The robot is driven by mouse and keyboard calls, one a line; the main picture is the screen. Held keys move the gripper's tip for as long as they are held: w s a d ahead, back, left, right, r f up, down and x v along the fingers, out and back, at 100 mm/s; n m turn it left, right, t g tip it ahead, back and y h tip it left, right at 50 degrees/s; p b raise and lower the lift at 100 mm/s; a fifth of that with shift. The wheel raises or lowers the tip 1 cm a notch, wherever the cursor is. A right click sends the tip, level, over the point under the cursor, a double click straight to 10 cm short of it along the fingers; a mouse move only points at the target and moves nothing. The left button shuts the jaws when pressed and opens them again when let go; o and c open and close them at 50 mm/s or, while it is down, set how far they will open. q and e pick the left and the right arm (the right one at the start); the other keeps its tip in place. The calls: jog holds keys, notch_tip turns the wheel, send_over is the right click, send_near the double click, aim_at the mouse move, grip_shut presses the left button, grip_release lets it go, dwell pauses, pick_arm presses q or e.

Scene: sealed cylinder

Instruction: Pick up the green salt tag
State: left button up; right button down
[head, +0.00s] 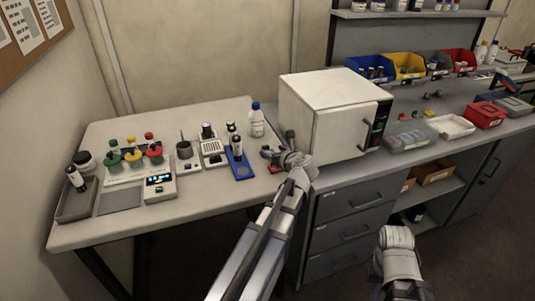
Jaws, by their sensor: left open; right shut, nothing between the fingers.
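I cannot pick out a tag for certain. The green items I see are small green-topped pieces (113,160) beside yellow and red ones on a white rack at the left of the light table. My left gripper (271,153) is open at the table's right end, beside the white box-shaped oven, well to the right of the green pieces. A small reddish item (276,169) lies just below its fingers, partly hidden. My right gripper (396,236) is low at the right, in front of the drawers, shut and empty, its fingertips hard to make out.
The white oven (322,125) stands right of my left gripper. A blue stand (239,166), a white bottle (256,124), a balance (160,187) and a grey tray (77,205) occupy the table (215,192). Its front strip is clear. Coloured bins line the right bench.

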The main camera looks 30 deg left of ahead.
aim_at(266, 147)
pick_arm(q)
jog(key=shift+b+x, duration=0.95)
jog(key=shift+x, duration=1.95)
jog(key=shift+s+a+r, duration=0.1)
jog(key=shift+s+r, duration=0.05)
grip_shut()
